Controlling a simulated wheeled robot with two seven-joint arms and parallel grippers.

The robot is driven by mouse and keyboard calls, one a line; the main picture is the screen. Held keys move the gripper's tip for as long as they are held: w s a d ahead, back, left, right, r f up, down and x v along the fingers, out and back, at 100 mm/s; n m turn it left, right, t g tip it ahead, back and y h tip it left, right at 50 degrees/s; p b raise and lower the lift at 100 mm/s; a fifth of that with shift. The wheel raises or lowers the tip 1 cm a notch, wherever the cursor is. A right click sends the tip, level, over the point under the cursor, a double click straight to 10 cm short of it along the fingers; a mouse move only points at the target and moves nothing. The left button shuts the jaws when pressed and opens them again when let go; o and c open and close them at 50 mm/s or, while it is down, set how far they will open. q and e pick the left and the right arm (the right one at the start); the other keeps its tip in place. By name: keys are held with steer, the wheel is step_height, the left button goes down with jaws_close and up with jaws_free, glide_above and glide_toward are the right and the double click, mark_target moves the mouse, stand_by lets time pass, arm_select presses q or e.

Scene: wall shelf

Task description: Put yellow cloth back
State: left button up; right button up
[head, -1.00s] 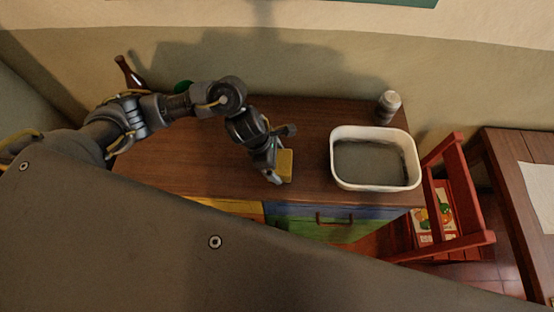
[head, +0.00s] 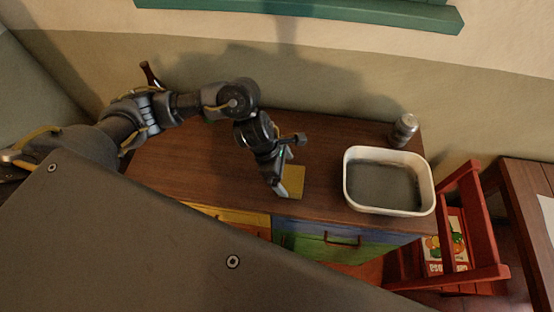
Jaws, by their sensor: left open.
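The yellow cloth (head: 296,181) is a small square lying on the brown wooden cabinet top (head: 200,165), near its front edge. My left gripper (head: 284,174) is open, pointing down at the cloth's left side. Its fingers overlap the cloth's left edge in the head view. I cannot tell whether they touch it. My right gripper is out of view.
A white basin (head: 428,197) with a grey inside stands on the right of the top, with a grey-capped shaker (head: 405,128) behind it. A dark bottle (head: 150,74) is partly hidden behind my left arm. A red chair (head: 475,220) stands at the right.

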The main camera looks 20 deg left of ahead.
arm_select(q)
steer(key=v, duration=0.8)
steer(key=shift+b, duration=0.4)
